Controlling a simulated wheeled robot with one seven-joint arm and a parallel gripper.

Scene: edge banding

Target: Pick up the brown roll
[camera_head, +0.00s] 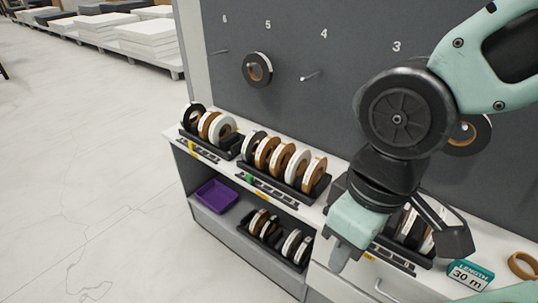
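Several brown rolls stand on edge among white and black rolls in the racks on the counter. Brown ones (267,152) show in the middle rack (245,172) and one (207,125) in the left rack (190,137). Another brown roll (522,265) lies flat on the counter at the far right. My gripper (400,250) hangs over the right rack, its two sides spread apart, with nothing seen held between them. It partly hides that rack and its rolls (412,228). I cannot tell which brown roll is meant.
A teal box marked "LENGTH 30 m" (470,275) stands beside the flat roll. Numbered pegs on the grey board (300,30) carry a roll (257,70) at 5; peg 4 (311,76) is bare. The shelf below holds a purple tray (217,196) and more rolls (270,228). Floor at left is clear.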

